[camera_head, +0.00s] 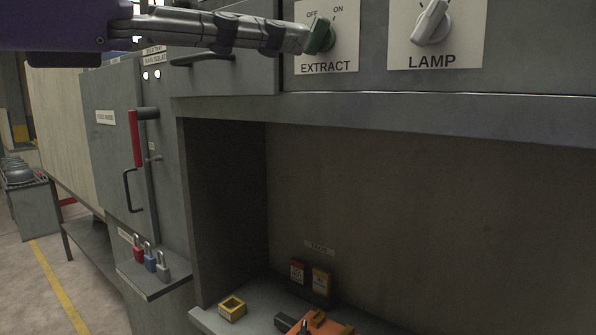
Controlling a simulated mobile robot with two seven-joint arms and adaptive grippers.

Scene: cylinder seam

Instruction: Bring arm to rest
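My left arm comes in from the upper left, and its gripper (300,40) reaches the EXTRACT knob (321,37). The fingers are seen side-on and overlap the knob's left side, so I cannot tell whether they grip it, touch it or stand just in front. The knob is dark green, on a white plate marked OFF and ON; its exact setting is partly hidden. The LAMP knob (432,22) is pale, on its own plate to the right, with its handle tilted up and right. My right gripper is not in view.
Below the panel is an open recess with a shelf holding a yellow box (232,308), an orange item (318,324) and tag boxes (320,282). At left are a cabinet with a red handle (135,138) and a ledge with padlocks (150,258). Floor shows at far left.

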